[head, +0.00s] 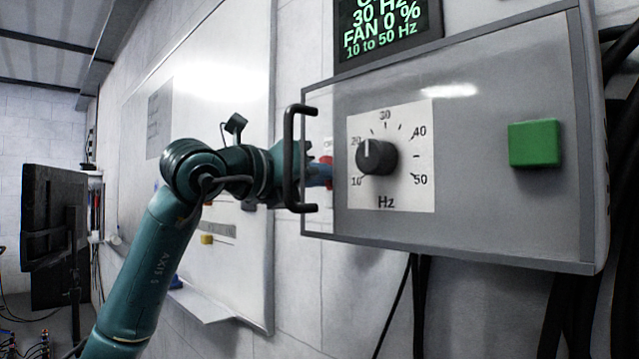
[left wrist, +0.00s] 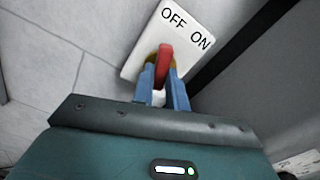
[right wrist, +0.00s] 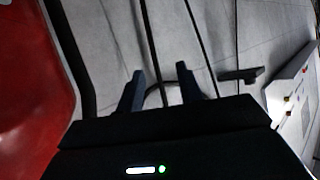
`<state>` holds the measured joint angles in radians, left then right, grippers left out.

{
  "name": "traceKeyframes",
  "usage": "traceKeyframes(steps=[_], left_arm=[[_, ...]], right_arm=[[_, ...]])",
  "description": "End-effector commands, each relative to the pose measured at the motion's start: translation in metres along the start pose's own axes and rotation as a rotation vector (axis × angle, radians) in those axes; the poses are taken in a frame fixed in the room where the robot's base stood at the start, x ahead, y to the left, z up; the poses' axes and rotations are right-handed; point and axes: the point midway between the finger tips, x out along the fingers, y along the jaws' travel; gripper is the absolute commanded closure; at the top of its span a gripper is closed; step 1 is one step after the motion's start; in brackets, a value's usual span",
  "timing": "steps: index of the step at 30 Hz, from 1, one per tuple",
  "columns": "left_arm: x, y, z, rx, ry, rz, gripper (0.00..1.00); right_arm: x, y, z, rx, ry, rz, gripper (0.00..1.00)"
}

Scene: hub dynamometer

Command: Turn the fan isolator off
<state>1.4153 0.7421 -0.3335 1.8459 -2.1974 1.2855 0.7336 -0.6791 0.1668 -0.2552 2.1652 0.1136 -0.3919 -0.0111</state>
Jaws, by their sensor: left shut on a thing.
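The fan isolator is a white plate (left wrist: 140,47) on the wall, lettered OFF and ON, with a red handle (left wrist: 166,57) over a yellow part. My left gripper (left wrist: 164,80) is shut on the red handle, its blue fingers on either side of it. I cannot tell which word the handle points to. In the head view my left gripper (head: 319,175) reaches behind the grey box's black pull handle, and only a bit of the red handle (head: 327,163) shows. My right gripper (right wrist: 160,84) is open and empty, away from the isolator.
The grey control box (head: 480,120) with a Hz dial (head: 376,157), a green button (head: 534,143) and a black pull handle (head: 291,160) stands close beside my left gripper. A whiteboard (head: 225,110) hangs behind the arm. A red surface (right wrist: 35,90) and cables flank my right gripper.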

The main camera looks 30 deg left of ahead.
Motion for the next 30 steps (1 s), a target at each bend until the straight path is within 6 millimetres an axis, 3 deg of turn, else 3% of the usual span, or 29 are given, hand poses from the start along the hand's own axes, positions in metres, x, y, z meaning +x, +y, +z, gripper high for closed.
traceKeyframes(steps=[15, 30], left_arm=[[0.0001, 0.0001, -0.0008, -0.357, 0.001, 0.0, 1.0], [0.0001, 0.0001, 0.0, -0.435, 0.0, 0.0, 1.0]], right_arm=[[0.0034, -0.0005, 0.0059, 0.017, 0.007, -0.008, 0.64], [0.0033, -0.0007, 0.0051, 0.021, 0.011, -0.01, 0.64]])
